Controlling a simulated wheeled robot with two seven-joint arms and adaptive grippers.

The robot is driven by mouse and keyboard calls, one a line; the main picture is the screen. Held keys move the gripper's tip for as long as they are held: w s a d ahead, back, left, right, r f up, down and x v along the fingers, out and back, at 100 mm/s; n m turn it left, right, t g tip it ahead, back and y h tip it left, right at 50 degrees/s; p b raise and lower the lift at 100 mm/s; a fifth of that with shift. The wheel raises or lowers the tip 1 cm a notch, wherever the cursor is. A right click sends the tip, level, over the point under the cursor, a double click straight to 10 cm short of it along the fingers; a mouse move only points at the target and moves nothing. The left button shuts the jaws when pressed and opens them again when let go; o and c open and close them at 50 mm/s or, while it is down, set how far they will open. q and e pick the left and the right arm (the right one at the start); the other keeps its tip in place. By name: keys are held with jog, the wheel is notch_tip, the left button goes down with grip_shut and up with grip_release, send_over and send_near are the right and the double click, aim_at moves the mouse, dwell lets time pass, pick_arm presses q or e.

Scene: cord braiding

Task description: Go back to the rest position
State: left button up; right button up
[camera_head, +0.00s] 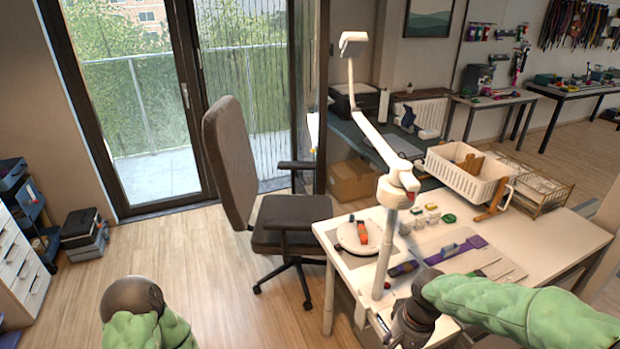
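My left arm shows only at the bottom left, as a green padded sleeve with a dark rounded joint; its gripper is not in view. My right arm comes in from the right in a green sleeve over the front of the white table (520,228). Its dark wrist end bends down at the table's front edge. My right gripper (405,332) is at the bottom of the picture, and its fingertips cannot be made out. A purple strap (465,248) lies on the table behind the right arm. A round white disc (359,236) with an orange-red item lies on the left part.
A white jointed lamp (378,140) stands on the table near the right wrist. A white basket (465,178) and a wooden rack (537,188) are at the back. A dark office chair (285,220) stands left of the table. The wooden floor between my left arm and the chair is clear.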

jog(key=s+a+f+n+y, duration=0.15)
jog(key=a+f, duration=0.25)
jog(key=f, duration=0.4)
jog(key=s+a+f+y, duration=0.1)
jog(key=s+a+f, duration=0.15)
jog(key=f, duration=0.55)
jog(key=s+a+f, duration=0.4)
jog(key=s+f, duration=0.4)
jog(key=f, duration=0.3)
jog(key=shift+s+a+f, duration=0.25)
jog(key=shift+a, duration=0.1)
